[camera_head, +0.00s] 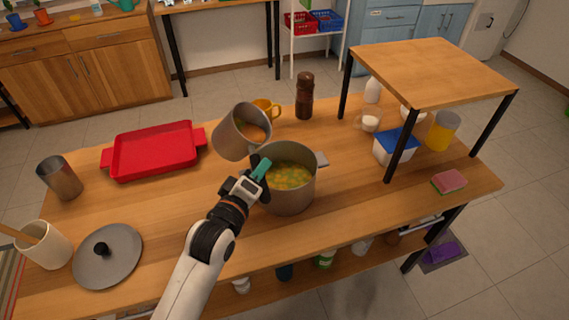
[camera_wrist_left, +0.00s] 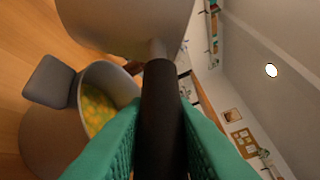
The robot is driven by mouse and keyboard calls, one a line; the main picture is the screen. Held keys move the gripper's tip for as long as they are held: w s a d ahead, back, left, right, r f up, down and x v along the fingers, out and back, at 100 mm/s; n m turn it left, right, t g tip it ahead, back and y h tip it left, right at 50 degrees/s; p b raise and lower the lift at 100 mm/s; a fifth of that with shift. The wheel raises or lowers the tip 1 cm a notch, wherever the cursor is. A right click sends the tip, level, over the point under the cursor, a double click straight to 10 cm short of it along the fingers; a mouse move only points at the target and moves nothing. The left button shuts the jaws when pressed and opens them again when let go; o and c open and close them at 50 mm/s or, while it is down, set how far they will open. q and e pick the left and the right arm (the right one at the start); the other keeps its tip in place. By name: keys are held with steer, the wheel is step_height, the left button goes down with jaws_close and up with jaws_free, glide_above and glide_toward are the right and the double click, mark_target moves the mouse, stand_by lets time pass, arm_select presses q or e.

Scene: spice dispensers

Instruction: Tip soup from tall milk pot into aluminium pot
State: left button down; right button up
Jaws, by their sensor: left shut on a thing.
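The tall milk pot (camera_head: 232,138), grey metal, is held tilted above the table at the upper left of the aluminium pot. Orange soup (camera_head: 254,133) shows inside its mouth. The aluminium pot (camera_head: 290,197) stands upright on the table with yellow-green soup in it; it also shows at the left of the left wrist view (camera_wrist_left: 45,138). My left gripper (camera_head: 261,170) is shut on the milk pot's black handle (camera_wrist_left: 160,120), beside the aluminium pot's rim. In the left wrist view, the milk pot's body (camera_wrist_left: 125,25) fills the top. My right gripper is not in view.
A red tray (camera_head: 155,152) lies at the left, with a metal cup (camera_head: 62,178) and a pot lid (camera_head: 107,258) nearer. A pepper mill (camera_head: 305,97) and a yellow mug (camera_head: 266,108) stand behind. A raised wooden shelf (camera_head: 435,70) covers the right side, with containers beneath.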

arm_select(q)
steer(key=shift+d+f+m+b, duration=0.1)
steer(key=shift+f+m+b, duration=0.3)
steer(key=shift+b, duration=0.2)
steer(key=shift+f+m+b, duration=0.65)
steer(key=shift+m+b, duration=0.15)
steer(key=shift+b, duration=0.05)
stand_by(0.4)
steer(key=shift+m+y, duration=0.5)
steer(key=shift+m, duration=0.2)
stand_by(0.9)
steer(key=shift+a+f+m+y+b, duration=0.2)
steer(key=shift+f+m+y+b, duration=0.1)
steer(key=shift+f+m+b, duration=0.55)
stand_by(0.6)
